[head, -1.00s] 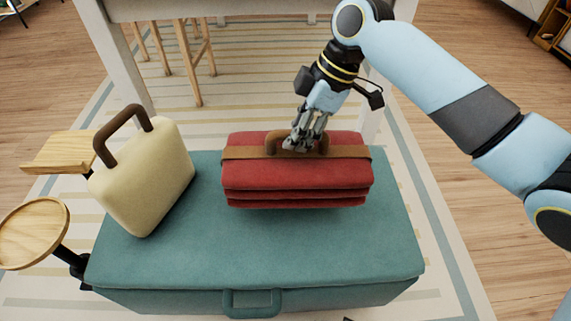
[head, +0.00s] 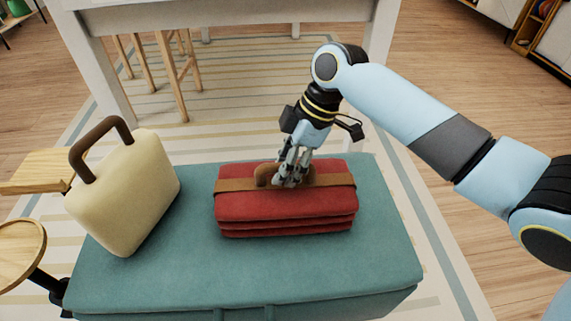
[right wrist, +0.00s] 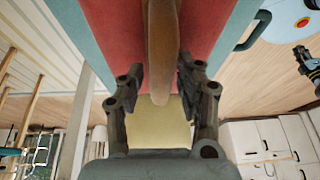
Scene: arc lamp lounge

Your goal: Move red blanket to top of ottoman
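The red blanket (head: 285,205) is a folded bundle with a tan strap and a brown handle (head: 268,175). It lies on the teal ottoman (head: 180,275), toward the back and right of centre. My right gripper (head: 291,180) is at the handle. In the right wrist view, the fingers (right wrist: 161,75) stand on both sides of the handle (right wrist: 163,45), with narrow gaps visible beside it. The fingers look open around it. The red cloth (right wrist: 115,20) shows behind. A dark part at the right edge (right wrist: 308,65) may be my left gripper, too cut off to read.
A cream bag (head: 125,195) with a dark brown handle stands on the ottoman's left. Small wooden tabletops (head: 20,250) are at its left side. A white table (head: 230,12) and wooden stool (head: 180,75) stand behind. The ottoman's front is clear.

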